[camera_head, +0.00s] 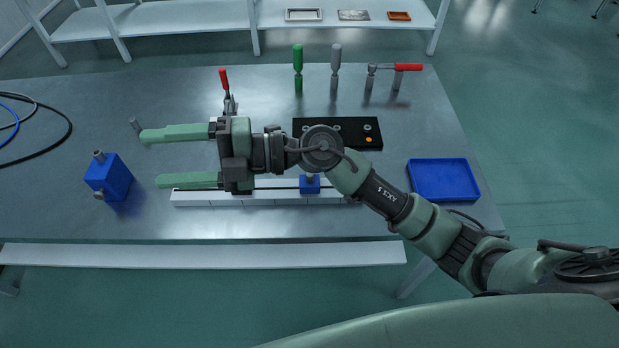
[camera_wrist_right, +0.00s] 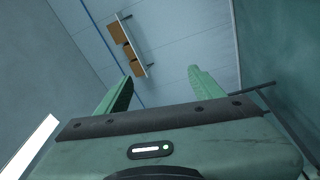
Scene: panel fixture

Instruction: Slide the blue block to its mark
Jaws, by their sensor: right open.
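A small blue block (camera_head: 310,184) sits on a white rail (camera_head: 260,197) that lies along the front part of the table. My right arm passes above the rail and hides part of it. The rail shows thin dark lines along its front face; I cannot tell which one is the mark. My right gripper (camera_head: 150,158) is open and empty, pointing left, with its fingers over the table to the left of the block. Its open fingers also show in the right wrist view (camera_wrist_right: 158,85), with nothing between them. My left gripper is not in view.
A larger blue box (camera_head: 109,178) with fittings stands at the left, near the right gripper's fingers. A black panel (camera_head: 360,133) lies behind the arm. A blue tray (camera_head: 443,180) is at the right. Clamps and a green-handled tool (camera_head: 298,66) stand along the back.

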